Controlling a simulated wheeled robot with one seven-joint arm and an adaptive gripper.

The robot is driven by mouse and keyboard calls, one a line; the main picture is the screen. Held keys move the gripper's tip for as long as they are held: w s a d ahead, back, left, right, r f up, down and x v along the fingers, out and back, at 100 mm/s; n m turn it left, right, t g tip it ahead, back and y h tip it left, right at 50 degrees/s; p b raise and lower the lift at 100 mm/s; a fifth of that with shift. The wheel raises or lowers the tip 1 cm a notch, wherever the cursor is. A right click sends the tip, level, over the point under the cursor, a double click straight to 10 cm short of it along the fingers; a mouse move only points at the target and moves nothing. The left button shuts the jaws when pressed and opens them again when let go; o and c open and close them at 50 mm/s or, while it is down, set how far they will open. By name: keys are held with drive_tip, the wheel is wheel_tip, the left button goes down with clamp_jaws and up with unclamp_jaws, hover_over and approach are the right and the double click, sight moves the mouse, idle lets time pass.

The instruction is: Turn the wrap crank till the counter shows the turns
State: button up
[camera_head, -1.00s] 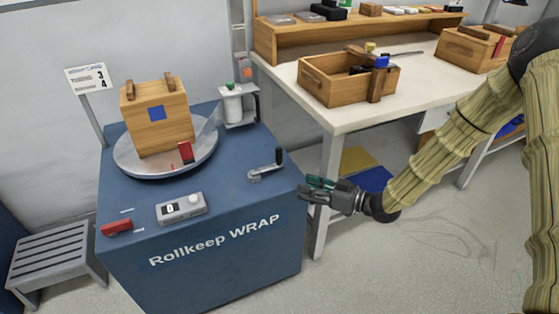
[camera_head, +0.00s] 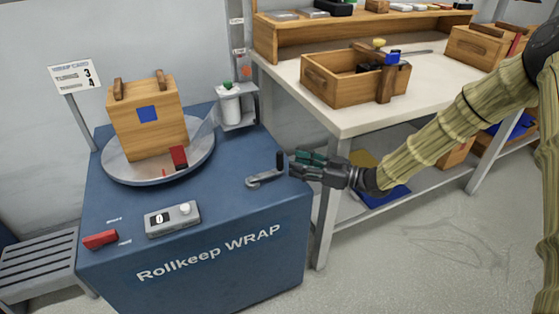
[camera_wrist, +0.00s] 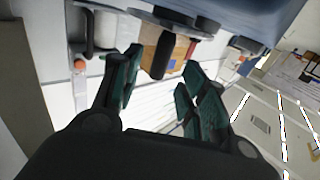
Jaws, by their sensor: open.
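The wrap crank (camera_head: 262,180) is a grey metal arm with an upright black handle (camera_head: 280,161) on the right side of the blue wrap machine's top. My gripper (camera_head: 296,165) is just right of the handle, open and pointing at it. In the wrist view the dark handle (camera_wrist: 163,56) shows ahead between the green-padded fingers (camera_wrist: 155,82), with nothing gripped; I cannot tell if a finger touches it. The counter (camera_head: 172,219) shows 0. The card (camera_head: 75,75) at the back left reads turns 3, with a 4 below. A wooden crate (camera_head: 150,117) stands on the round turntable (camera_head: 125,175).
A red switch (camera_head: 100,239) is at the machine's front left corner. A film roll post (camera_head: 229,104) stands behind. The white workbench (camera_head: 340,120) with an open wooden box (camera_head: 345,90) is close behind my arm. A grey slatted stool (camera_head: 38,265) stands left.

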sight(280, 170)
drive_tip(key=x, duration=0.6)
drive_tip(key=shift+a+b, duration=0.25)
drive_tip(key=shift+b, duration=0.1)
clamp_jaws()
